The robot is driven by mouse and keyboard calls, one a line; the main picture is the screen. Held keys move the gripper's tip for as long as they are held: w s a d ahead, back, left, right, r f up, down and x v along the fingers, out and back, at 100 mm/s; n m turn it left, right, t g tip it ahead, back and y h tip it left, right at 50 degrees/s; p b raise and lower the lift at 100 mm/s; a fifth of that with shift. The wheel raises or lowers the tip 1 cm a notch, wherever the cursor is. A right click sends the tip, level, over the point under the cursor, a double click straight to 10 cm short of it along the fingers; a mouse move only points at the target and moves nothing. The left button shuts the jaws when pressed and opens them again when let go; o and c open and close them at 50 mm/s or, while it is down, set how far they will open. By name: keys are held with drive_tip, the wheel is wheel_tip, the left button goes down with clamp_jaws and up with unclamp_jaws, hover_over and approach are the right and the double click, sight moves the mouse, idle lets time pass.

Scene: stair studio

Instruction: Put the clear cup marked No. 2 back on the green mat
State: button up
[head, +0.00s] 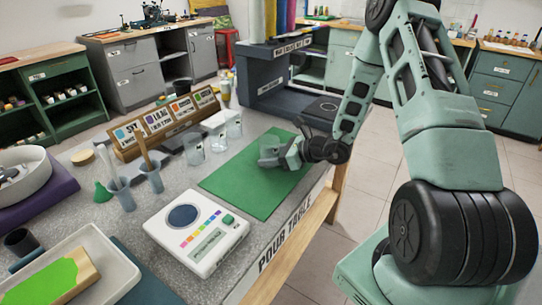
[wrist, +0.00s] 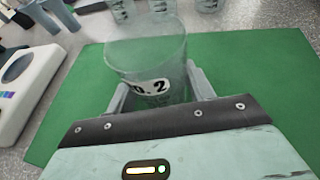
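The clear cup marked No. 2 (wrist: 148,62) stands between the fingers of my gripper (wrist: 160,98) in the wrist view, its label facing the camera. The fingers lie against both sides of the cup, and its base is hidden behind the gripper. In the head view the cup (head: 268,152) is over the far right part of the green mat (head: 250,188), with my gripper (head: 283,155) at its right side. I cannot tell whether the base touches the mat. The rest of the mat is bare.
Several other clear cups (head: 217,135) stand just left of the mat, before a wooden rack of labelled cards (head: 168,122). A white scale (head: 196,232) sits near the mat's front left corner. The table's wooden edge (head: 318,212) runs along the right.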

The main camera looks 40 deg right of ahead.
drive_tip(key=o, duration=0.4)
